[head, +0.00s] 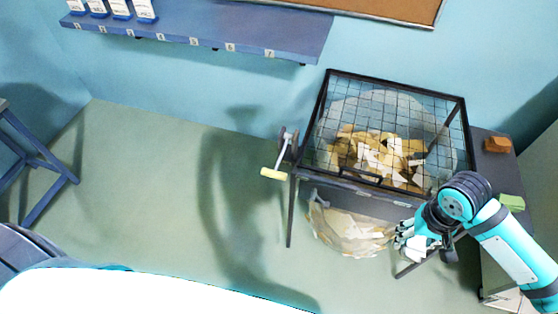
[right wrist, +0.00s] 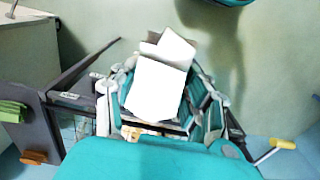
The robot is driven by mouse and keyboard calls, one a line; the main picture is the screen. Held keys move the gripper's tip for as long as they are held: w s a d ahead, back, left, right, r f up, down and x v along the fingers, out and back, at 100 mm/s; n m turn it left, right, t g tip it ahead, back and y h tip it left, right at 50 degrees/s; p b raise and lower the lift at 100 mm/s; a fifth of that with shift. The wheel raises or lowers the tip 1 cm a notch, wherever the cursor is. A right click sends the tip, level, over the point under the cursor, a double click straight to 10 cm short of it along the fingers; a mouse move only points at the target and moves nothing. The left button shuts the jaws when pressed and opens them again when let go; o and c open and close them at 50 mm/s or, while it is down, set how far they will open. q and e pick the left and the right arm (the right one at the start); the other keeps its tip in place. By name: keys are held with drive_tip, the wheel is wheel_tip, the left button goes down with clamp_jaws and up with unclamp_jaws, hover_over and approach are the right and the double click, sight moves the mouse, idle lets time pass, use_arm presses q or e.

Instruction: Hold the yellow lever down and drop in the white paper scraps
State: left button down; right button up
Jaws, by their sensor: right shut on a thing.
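The yellow lever (head: 274,173) is a pale yellow grip on a crank at the left side of a black mesh-covered bin (head: 373,178). It also shows at the right of the right wrist view (right wrist: 283,144). No gripper touches it. My right gripper (head: 412,243) is at the bin's front right corner, below its rim. It is shut on white paper scraps (right wrist: 158,88), which stick up between the fingers. In the head view the fingers partly hide them. The mesh lid looks closed over tan and white scraps (head: 370,152). My left gripper is out of view.
A pale bulging bag (head: 350,232) hangs under the bin. A side shelf at the right holds a brown block (head: 497,145) and a green block (head: 511,202). A blue wall shelf (head: 215,35) carries white containers. A blue stool (head: 35,160) stands left. The floor between is clear.

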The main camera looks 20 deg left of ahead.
drive_tip(key=w+d, duration=0.3)
drive_tip(key=w, duration=0.7)
drive_tip(key=shift+w+r, duration=0.3)
